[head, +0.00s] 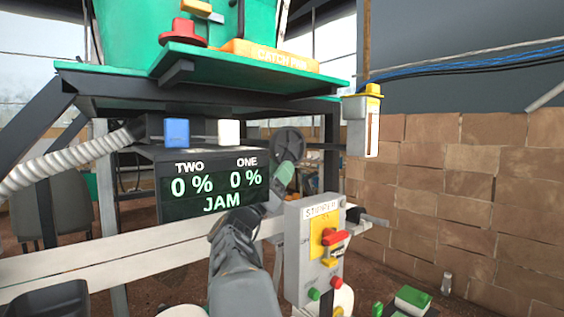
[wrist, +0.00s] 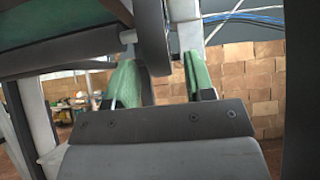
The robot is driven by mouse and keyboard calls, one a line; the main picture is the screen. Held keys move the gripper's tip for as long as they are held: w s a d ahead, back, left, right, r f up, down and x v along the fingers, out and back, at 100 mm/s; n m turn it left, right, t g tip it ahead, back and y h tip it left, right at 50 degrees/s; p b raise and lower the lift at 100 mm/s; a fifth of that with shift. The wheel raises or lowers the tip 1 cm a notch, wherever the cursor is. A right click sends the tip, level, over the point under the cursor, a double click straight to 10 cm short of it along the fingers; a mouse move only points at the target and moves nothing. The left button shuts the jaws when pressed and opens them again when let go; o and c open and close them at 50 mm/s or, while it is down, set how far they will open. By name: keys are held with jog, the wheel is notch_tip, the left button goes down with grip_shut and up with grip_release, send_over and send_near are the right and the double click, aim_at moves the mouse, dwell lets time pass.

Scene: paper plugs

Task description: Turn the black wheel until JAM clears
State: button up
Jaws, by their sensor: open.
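The black wheel (head: 288,142) stands at the right side of the dark display box, under the green machine. The display (head: 213,189) reads TWO 0 %, ONE 0 % and JAM in green. My gripper (head: 291,168), with green fingers, is open just below and in front of the wheel, overlapping its lower edge. In the wrist view my open fingers (wrist: 163,75) point at the wheel (wrist: 152,35), seen nearly edge-on, with its rim between them and closer to the left finger. I cannot tell whether they touch.
A pale rail (head: 100,258) crosses in front. A white hose (head: 75,160) runs at left. The CATCH PAN (head: 268,55) tray and green shelf overhang the wheel. A brick wall (head: 460,190) is right.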

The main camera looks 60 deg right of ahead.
jog(key=shift+x, duration=0.85)
jog(key=shift+c, duration=0.3)
